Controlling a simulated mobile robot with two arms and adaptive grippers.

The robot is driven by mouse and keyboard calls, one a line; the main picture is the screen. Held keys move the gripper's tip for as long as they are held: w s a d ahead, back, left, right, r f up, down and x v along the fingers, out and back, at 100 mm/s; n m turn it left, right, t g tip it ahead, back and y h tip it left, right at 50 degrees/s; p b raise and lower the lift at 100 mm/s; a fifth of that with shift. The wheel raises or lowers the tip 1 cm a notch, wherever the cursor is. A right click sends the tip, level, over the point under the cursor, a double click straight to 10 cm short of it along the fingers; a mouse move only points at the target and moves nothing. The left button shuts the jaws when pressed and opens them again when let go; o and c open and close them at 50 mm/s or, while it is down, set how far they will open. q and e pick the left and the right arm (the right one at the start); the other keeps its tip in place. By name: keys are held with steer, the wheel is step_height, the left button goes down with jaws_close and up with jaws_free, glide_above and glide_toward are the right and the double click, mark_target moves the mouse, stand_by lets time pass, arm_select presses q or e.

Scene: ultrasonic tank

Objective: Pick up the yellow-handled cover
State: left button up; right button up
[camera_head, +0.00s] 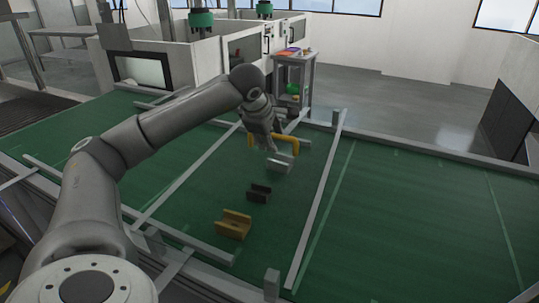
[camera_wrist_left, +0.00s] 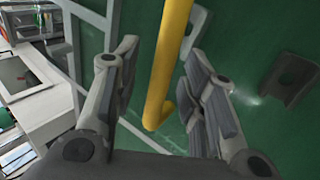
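The yellow handle (camera_head: 286,138) of the cover is a bar with bent ends, standing over the green surface in the middle of the head view. My left gripper (camera_head: 268,146) is at it and partly hides it. In the left wrist view the yellow handle (camera_wrist_left: 168,55) runs between the two spread fingers of my left gripper (camera_wrist_left: 162,60), with a visible gap on both sides. The fingers are open and hold nothing. I cannot clearly tell where the cover's edges lie against the green surface. My right gripper is not in view.
A silver bracket (camera_head: 280,162), a black bracket (camera_head: 259,193) and a yellow-brown block (camera_head: 234,225) lie in a row on the green surface (camera_head: 410,215). Pale rails (camera_head: 318,205) frame this area. A small stand (camera_head: 293,68) is behind. The right part of the surface is clear.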

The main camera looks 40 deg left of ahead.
arm_select(q)
steer(key=shift+c, duration=0.5)
jaws_close()
steer(key=shift+r, duration=0.15)
steer(key=shift+r, duration=0.1)
